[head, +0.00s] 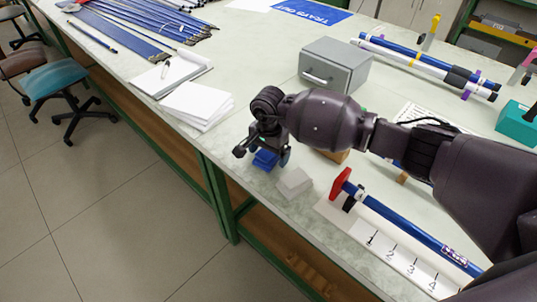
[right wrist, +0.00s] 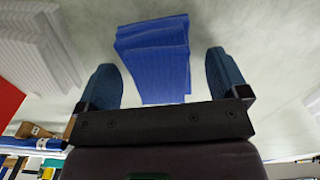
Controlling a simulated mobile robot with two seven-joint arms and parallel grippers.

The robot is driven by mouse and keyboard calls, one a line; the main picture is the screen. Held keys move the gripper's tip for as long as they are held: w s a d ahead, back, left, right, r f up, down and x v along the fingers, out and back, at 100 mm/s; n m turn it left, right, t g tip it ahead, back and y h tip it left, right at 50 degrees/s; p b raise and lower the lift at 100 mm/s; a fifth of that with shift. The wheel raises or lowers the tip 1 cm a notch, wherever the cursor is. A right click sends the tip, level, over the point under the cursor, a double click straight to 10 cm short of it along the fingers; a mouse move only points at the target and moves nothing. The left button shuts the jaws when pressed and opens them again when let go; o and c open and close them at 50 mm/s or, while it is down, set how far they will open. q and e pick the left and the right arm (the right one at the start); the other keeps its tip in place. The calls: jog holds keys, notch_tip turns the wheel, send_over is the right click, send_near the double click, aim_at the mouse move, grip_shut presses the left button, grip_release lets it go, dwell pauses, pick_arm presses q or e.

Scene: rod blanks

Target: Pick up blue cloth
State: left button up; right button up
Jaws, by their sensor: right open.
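The blue cloth (head: 265,160) is a small folded stack on the pale worktop near its front edge. In the right wrist view the blue cloth (right wrist: 155,55) lies ahead of and between the fingers, with a gap on each side. My right gripper (head: 264,158) is open over the cloth, and its two blue-grey fingers (right wrist: 165,78) also show in the right wrist view. The gripper partly hides the cloth in the head view. My left gripper is not in view.
A white folded cloth (head: 293,182) lies close beside the blue one. A red-ended blue rod (head: 410,228) rests on a numbered white board (head: 328,208). White paper stacks (head: 197,105) lie to the left. A grey box (head: 335,66) stands behind my right arm.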

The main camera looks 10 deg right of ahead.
jog(key=c, duration=1)
jog(key=shift+r, duration=0.1)
notch_tip(320, 180, up, 20)
jog(key=p, duration=0.1)
